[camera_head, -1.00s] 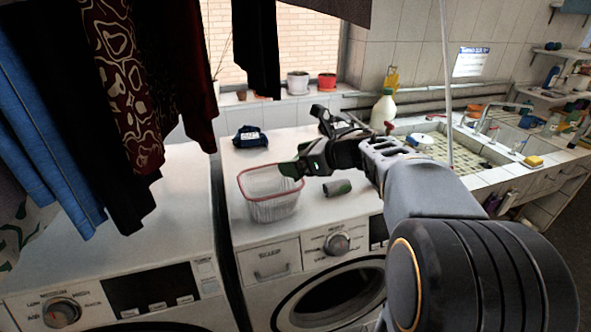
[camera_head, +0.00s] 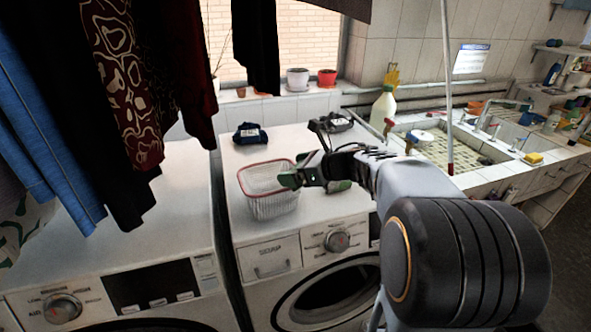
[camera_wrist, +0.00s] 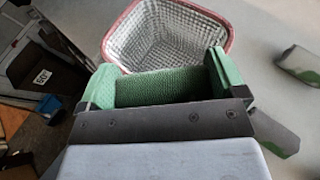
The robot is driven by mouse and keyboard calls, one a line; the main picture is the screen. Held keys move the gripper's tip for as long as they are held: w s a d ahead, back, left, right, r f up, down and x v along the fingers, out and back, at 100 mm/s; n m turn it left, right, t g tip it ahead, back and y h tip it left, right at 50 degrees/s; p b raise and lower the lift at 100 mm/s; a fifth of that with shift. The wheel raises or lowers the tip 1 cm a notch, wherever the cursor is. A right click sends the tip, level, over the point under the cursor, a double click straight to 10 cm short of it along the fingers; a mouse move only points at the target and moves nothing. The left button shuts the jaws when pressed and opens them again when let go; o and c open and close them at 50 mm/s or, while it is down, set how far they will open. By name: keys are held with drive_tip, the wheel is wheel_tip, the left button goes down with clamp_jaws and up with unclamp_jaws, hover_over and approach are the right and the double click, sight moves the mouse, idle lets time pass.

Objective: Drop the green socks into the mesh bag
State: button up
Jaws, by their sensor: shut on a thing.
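The mesh bag (camera_head: 272,207) is a white open-topped mesh basket with a red-pink rim, standing on the right-hand washing machine. In the wrist view the mesh bag (camera_wrist: 180,48) lies just beyond my fingertips. My gripper (camera_head: 292,180) is at the bag's right side in the head view. In the wrist view my gripper (camera_wrist: 160,82) is shut on textured green fabric, the green socks (camera_wrist: 155,88), held between the two green-padded fingers at the bag's near rim. The held socks are hard to make out in the head view.
A grey-green roll (camera_wrist: 302,65) lies on the machine top to the right; another grey-green piece (camera_wrist: 275,133) is partly hidden by my gripper. A dark labelled bundle (camera_head: 250,135) sits behind the bag. Clothes (camera_head: 130,90) hang at the left. The left machine top (camera_head: 170,215) is clear.

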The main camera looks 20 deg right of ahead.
drive_tip(key=shift+f+b, duration=0.3)
drive_tip(key=shift+f, duration=0.05)
drive_tip(key=o, duration=0.6)
drive_tip(key=shift+r, duration=0.1)
